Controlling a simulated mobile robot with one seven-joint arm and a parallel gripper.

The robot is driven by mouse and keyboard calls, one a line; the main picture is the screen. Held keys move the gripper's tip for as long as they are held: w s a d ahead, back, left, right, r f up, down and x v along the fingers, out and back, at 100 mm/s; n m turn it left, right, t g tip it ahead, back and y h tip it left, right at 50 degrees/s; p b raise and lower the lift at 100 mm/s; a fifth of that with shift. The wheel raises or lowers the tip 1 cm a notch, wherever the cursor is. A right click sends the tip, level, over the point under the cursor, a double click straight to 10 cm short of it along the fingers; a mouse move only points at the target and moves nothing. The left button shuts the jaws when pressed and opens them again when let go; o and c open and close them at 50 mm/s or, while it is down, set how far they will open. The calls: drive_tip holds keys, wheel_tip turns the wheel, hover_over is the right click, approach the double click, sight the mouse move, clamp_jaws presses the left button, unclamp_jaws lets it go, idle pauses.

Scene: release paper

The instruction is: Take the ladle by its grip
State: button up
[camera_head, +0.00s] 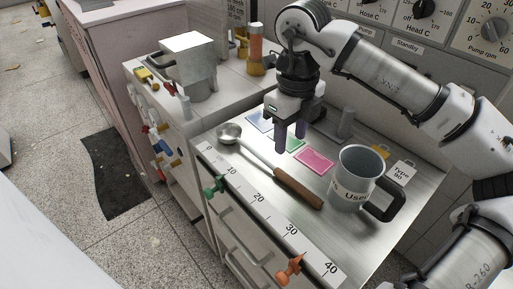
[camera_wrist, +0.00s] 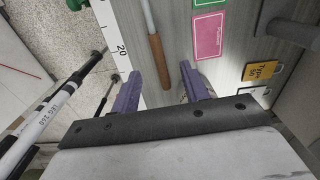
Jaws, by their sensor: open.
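A ladle lies on the metal bench top in the head view, its round metal bowl (camera_head: 229,133) at the left and its brown grip (camera_head: 298,188) toward the front right. My gripper (camera_head: 291,134) is above the bench, pointing down, behind the ladle's shaft and apart from it. Its two purple fingers are spread with nothing between them. In the wrist view the brown grip (camera_wrist: 159,62) shows ahead of the open fingers (camera_wrist: 165,88), with part of the metal shaft beyond it. The bowl is out of the wrist view.
A grey mug (camera_head: 357,178) marked "Used" stands right of the grip. Blue, green and pink cards (camera_head: 314,161) lie behind the ladle. A ruler strip (camera_head: 270,209) runs along the front edge, with green and orange clamps (camera_head: 290,270). A grey post (camera_head: 346,124) stands behind.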

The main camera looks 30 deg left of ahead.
hover_over(286, 175)
drive_tip(key=f, duration=0.5)
drive_tip(key=shift+w+a+f+p, duration=0.1)
drive_tip(key=shift+w+a+p, duration=0.1)
drive_tip(key=shift+w+p, duration=0.15)
drive_tip(key=f, duration=0.1)
drive_tip(key=f+p, duration=0.1)
drive_tip(key=f, duration=0.1)
drive_tip(key=f+p, duration=0.1)
drive_tip(key=shift+s+d+f, duration=0.15)
drive_tip(key=shift+s+f, duration=0.1)
drive_tip(key=shift+s, duration=0.1)
drive_tip(key=shift+f, duration=0.45)
clamp_jaws()
